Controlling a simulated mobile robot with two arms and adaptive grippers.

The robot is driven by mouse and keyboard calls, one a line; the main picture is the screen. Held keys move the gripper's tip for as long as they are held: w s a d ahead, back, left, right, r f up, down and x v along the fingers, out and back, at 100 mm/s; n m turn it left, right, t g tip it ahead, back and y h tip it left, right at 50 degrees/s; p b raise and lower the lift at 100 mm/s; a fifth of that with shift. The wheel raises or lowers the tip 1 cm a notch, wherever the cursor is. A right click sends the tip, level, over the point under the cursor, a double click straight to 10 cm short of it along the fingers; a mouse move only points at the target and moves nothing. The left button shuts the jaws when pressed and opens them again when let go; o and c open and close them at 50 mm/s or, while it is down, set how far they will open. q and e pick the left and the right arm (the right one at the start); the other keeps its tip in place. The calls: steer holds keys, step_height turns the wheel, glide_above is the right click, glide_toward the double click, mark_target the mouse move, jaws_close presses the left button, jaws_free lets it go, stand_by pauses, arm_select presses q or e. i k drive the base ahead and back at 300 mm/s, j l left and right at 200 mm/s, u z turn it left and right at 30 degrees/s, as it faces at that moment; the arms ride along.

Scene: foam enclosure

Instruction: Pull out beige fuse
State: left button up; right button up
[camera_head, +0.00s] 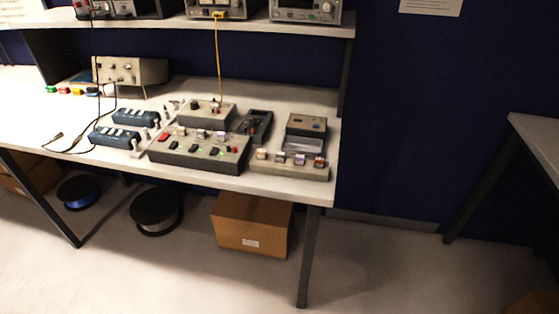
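A low light-coloured block (289,170) sits at the right front of the workbench with several small coloured fuse-like pieces standing in a row on it. The leftmost piece (262,154) looks pale and may be the beige fuse, but it is too small to be sure of its colour. A grey control box (199,155) to its left carries more small coloured pieces and dark switches. Neither of my grippers is in view, so nothing shows near the fuses.
The workbench (225,181) holds blue-grey units (135,117), a beige instrument (130,72) and loose cables. A shelf (180,26) with instruments hangs above. A cardboard box (252,223) and spools (156,210) stand underneath. Another table (540,135) stands right.

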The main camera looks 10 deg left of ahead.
mark_target(261, 154)
steer(key=i+j+z, duration=0.15)
steer(key=j, duration=0.25)
steer(key=i+j+z, duration=0.2)
steer(key=j, duration=0.2)
steer(key=j+z, duration=0.15)
steer(key=j, duration=0.25)
